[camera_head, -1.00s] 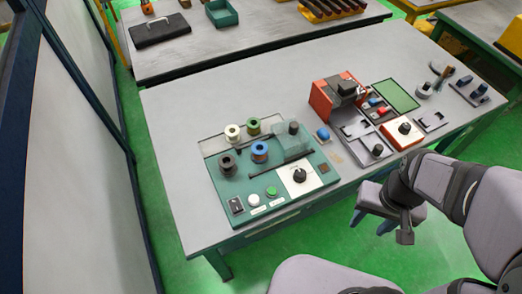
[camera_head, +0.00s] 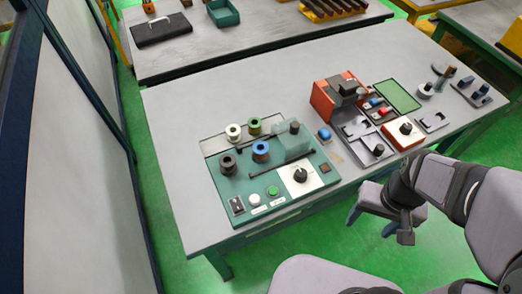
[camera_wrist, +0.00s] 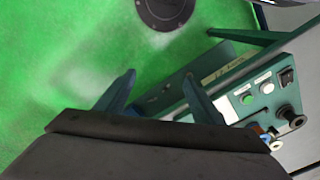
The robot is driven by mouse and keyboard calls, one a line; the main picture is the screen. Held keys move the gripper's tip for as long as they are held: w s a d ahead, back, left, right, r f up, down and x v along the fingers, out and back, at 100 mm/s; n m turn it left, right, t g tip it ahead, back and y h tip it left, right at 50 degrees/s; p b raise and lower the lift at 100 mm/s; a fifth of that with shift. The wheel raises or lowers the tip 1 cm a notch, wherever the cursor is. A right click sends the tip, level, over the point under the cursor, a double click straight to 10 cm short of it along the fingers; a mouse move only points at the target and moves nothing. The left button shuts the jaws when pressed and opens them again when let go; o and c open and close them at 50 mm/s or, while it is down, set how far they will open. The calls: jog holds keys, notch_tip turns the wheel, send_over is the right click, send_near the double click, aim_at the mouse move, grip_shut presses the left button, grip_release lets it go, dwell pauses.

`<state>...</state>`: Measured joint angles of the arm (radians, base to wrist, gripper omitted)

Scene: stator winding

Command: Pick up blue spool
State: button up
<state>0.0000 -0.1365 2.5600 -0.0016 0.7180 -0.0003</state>
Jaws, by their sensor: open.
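The blue spool (camera_head: 261,151) stands upright on the green winding machine (camera_head: 243,186) on the table, in the head view. A dark spool (camera_head: 228,164), a white spool (camera_head: 233,132) and a green spool (camera_head: 254,127) stand around it. My gripper (camera_head: 372,222) is open and empty in front of the table edge, well right of the blue spool and apart from it. In the wrist view my gripper's (camera_wrist: 160,80) two fingers stand apart over the floor. There the dark spool (camera_wrist: 291,116) shows, and my gripper body hides most of the other spools.
A red and black machine (camera_head: 340,93) and a small blue part (camera_head: 324,133) are further right. The table (camera_head: 180,120) is bare at the left. Its front edge lies between my gripper and the spools.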

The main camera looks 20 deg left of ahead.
jog(key=w+a+f+n+h+b, duration=0.4)
jog(key=w+a+f+n+b, duration=0.15)
jog(key=n, duration=0.65)
jog(key=n+t+h+b, duration=0.2)
jog(key=n+t+b, duration=0.65)
jog(key=n, duration=0.75)
send_near(256, 152)
jog(key=shift+t, duration=0.45)
jog(key=d+f, duration=0.1)
jog(key=d, duration=0.3)
jog(key=w+d+f, duration=0.1)
jog(key=d, duration=0.3)
jog(key=d+f+p, duration=0.1)
jog(key=d+f, duration=0.1)
jog(key=d, duration=0.2)
jog(key=shift+w+d, duration=0.15)
jog(key=shift+w, duration=0.1)
jog(key=s+a+n+t+y, duration=0.1)
jog(key=a, duration=0.2)
jog(key=s+a+r+n+t+y+b, duration=0.1)
jog(key=a+n, duration=0.1)
jog(key=a, duration=0.1)
jog(key=s+a+n+t, duration=0.1)
jog(key=a+n, duration=0.1)
jog(key=a, duration=0.2)
jog(key=shift+s+a+r+t+y+b, duration=0.2)
jog(key=shift+s+t+y+b, duration=0.1)
jog(key=shift+t+y+b, duration=0.1)
jog(key=shift+p+x, duration=0.8)
jog(key=shift+x, duration=2.75)
